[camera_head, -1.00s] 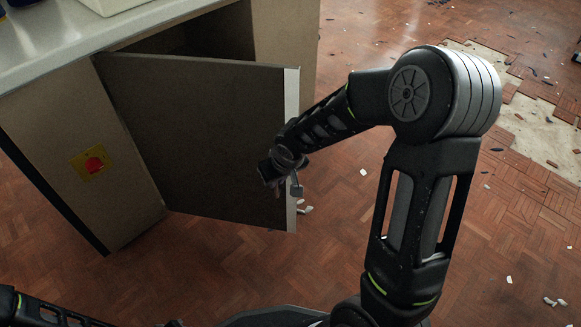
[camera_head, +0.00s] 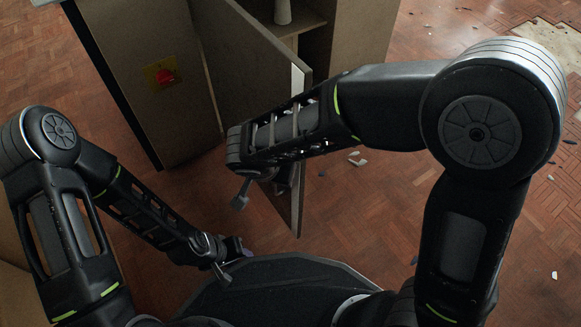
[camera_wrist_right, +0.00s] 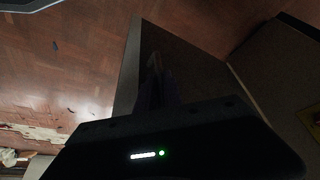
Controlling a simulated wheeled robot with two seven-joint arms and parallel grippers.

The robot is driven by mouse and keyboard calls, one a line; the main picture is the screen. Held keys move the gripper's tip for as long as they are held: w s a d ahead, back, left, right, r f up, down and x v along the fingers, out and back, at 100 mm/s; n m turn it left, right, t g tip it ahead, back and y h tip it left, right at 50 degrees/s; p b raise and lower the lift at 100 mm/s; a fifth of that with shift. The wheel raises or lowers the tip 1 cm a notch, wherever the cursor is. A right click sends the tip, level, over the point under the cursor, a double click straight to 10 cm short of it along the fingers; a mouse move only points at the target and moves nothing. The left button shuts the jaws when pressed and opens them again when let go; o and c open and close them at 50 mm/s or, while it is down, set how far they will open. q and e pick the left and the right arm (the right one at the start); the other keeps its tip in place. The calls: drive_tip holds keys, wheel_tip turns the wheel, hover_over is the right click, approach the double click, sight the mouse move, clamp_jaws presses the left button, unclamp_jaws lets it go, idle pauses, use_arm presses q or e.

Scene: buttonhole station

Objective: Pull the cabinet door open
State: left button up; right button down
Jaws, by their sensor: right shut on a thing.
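The brown cabinet door (camera_head: 245,60) stands ajar, swung out from the cabinet (camera_head: 160,115), with its pale free edge toward the right. In the right wrist view the door (camera_wrist_right: 195,62) fills the middle, and my right gripper (camera_wrist_right: 155,75) is shut on it near that edge; the dark fingers are hard to make out.
Behind the door, a shelf (camera_head: 285,28) inside the cabinet holds a pale bottle-like object (camera_head: 282,12). A red button on a yellow plate (camera_head: 161,73) is on the cabinet front. Pale debris (camera_head: 356,158) lies on the wooden floor right of the door.

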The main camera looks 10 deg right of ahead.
drive_tip(key=shift+w+a+r, duration=0.1)
drive_tip(key=shift+w+a, duration=0.1)
drive_tip(key=shift+a, duration=0.05)
drive_tip(key=c, duration=1.7)
unclamp_jaws()
drive_tip(key=shift+w, duration=0.1)
drive_tip(key=shift+c, duration=0.2)
drive_tip(key=shift+o, duration=1.3)
drive_tip(key=p+v, duration=0.3)
drive_tip(key=v, duration=0.4)
drive_tip(key=shift+s+r, duration=0.3)
